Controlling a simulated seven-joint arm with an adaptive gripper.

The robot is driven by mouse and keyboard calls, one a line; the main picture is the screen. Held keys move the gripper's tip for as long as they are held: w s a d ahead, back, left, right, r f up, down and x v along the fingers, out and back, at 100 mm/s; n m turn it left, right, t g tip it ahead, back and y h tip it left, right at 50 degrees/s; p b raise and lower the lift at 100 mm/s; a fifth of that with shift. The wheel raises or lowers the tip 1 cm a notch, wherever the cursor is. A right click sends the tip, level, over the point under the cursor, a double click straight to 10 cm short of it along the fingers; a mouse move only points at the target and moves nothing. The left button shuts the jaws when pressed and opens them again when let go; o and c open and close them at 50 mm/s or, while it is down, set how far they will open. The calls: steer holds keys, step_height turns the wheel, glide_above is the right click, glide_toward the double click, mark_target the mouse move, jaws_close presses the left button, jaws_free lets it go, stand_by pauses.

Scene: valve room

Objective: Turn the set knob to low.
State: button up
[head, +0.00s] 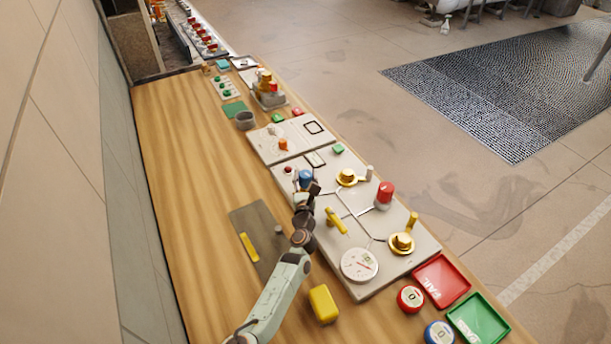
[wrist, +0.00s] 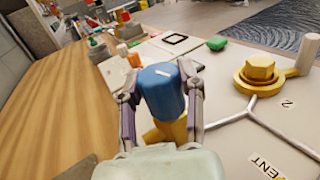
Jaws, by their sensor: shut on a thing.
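A blue knob (wrist: 160,92) with a short white mark on its top stands between the fingers of my gripper (wrist: 162,100) in the wrist view. The fingers are shut on its sides. A yellow part shows below it, partly hidden by my gripper. In the head view the blue knob (head: 305,176) is at the left edge of the grey valve panel (head: 325,190), with my gripper (head: 307,188) against it. No low marking is readable, and the panel around the knob is largely hidden.
Close by are a yellow lever (head: 336,221), brass valves (head: 346,177) (head: 402,242), a red knob (head: 385,192) and a round gauge (head: 360,265). An orange knob (head: 283,144) is on the panel beyond. A yellow block (head: 323,303) lies near my arm. The wooden bench (head: 190,170) is clear at left.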

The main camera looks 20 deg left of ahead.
mark_target(306, 181)
steer(key=shift+d+n+y, duration=0.1)
steer(key=shift+n+y, duration=0.2)
steer(key=shift+y, duration=0.2)
steer(key=o, duration=1.2)
steer(key=shift+s, duration=0.3)
steer(key=v, duration=0.2)
steer(key=shift+s+d, duration=0.1)
steer(key=shift+s, duration=0.2)
step_height(306, 181, up, 7)
steer(key=shift+w+r, duration=0.1)
steer(key=shift+w, duration=0.05)
